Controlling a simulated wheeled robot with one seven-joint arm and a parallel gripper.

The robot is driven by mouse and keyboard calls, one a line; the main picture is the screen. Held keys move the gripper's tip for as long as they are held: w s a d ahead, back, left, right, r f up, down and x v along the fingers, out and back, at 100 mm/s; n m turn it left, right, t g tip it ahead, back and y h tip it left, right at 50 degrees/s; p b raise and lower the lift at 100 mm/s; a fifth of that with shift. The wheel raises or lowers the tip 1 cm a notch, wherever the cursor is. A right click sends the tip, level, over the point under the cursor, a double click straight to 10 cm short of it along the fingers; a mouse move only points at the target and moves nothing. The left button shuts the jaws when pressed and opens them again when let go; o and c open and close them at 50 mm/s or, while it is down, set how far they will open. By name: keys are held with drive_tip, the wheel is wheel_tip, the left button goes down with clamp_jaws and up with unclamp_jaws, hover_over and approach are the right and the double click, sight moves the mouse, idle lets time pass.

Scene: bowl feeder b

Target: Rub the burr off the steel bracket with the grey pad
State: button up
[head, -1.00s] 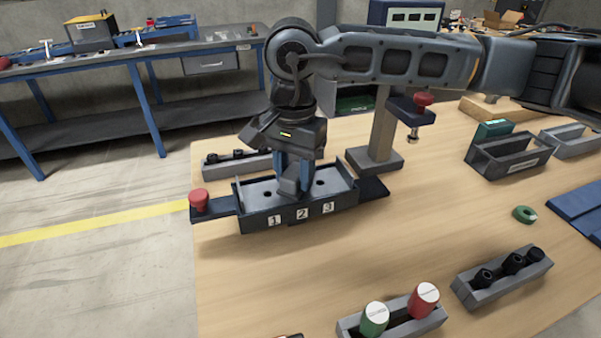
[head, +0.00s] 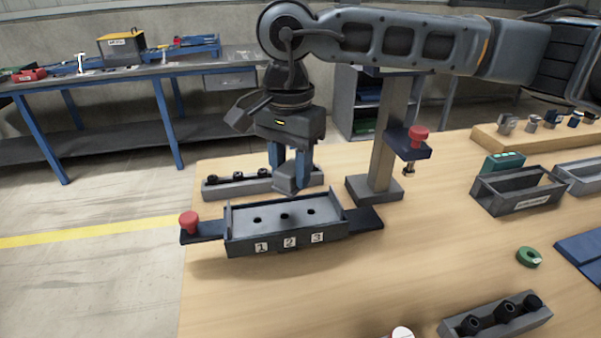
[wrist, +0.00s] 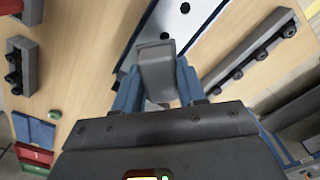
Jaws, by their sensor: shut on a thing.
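My gripper (head: 288,180) is shut on a grey block-like piece (wrist: 157,70), held between its blue fingers. I cannot tell from its shape whether it is the grey pad or the steel bracket, and no burr can be made out. In the head view the piece is above and behind the dark fixture (head: 332,232) labelled 1, 2, 3. The fixture's grey inner floor shows several dark holes and no part on it. Small metal parts (head: 507,124) stand on a wooden block at the back right; they are too small to identify.
A red-knobbed clamp post (head: 388,140) stands right of my gripper. A rack with black parts (head: 237,187) lies behind the fixture. Grey bins (head: 520,193), a green ring (head: 529,257) and another black-part rack (head: 495,318) are at the right. The table's middle is clear.

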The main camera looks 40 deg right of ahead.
drive_tip(key=shift+r, duration=0.6)
drive_tip(key=shift+r, duration=0.1)
drive_tip(key=shift+r+p, duration=0.85)
drive_tip(key=shift+r, duration=2.05)
drive_tip(key=shift+a, duration=0.1)
